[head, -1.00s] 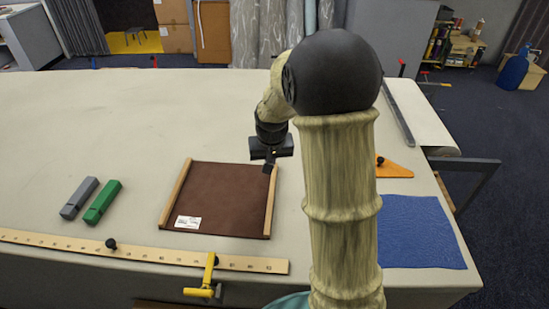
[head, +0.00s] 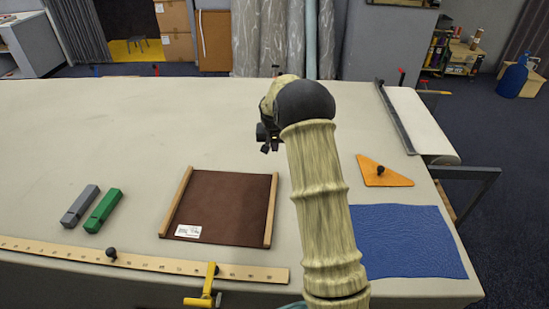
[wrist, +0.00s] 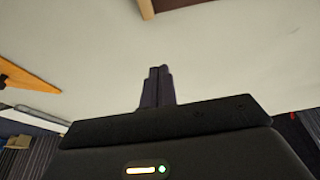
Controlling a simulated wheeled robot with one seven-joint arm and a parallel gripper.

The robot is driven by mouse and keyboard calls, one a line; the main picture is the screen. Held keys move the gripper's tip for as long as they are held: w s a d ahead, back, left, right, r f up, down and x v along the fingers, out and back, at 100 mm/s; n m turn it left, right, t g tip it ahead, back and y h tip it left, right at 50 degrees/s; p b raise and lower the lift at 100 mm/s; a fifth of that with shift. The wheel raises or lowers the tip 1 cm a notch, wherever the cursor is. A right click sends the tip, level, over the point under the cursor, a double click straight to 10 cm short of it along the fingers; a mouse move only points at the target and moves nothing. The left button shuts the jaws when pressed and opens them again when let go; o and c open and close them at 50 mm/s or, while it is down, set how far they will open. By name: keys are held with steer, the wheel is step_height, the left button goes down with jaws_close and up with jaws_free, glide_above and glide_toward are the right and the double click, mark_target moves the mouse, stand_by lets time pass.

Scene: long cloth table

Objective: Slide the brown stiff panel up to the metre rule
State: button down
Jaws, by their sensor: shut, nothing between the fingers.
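The brown stiff panel (head: 222,204) lies flat on the table, with a wooden strip along its left and right edges and a white label near its lower left corner. The metre rule (head: 150,262) lies along the table's front edge, below the panel in the head view, with a strip of bare cloth between them. My gripper (head: 269,149) is above the table, beyond the panel's far right corner and apart from it. In the wrist view my gripper (wrist: 158,72) is shut and empty. A corner of the panel (wrist: 178,3) shows at the top of that view.
A grey block (head: 80,206) and a green block (head: 102,211) lie left of the panel. A yellow clamp (head: 206,290) grips the table edge at the rule. An orange triangle (head: 385,174) and blue sheet (head: 408,242) lie to the right. The far table is clear.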

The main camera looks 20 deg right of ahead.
steer(key=p+x, duration=0.2)
steer(key=x, duration=0.7)
steer(key=shift+w, duration=0.1)
steer(key=shift+s+a+f+p, duration=0.2)
steer(key=shift+s+p, duration=0.2)
steer(key=shift+s+a+r+p, duration=0.1)
steer(key=shift+s+a+p, duration=0.1)
steer(key=shift+s, duration=0.25)
steer(key=shift+s+a+r+p, duration=0.1)
steer(key=shift+s+a+p, duration=0.05)
steer(key=shift+s, duration=0.25)
steer(key=shift+s+a+f, duration=0.2)
steer(key=shift+s, duration=0.35)
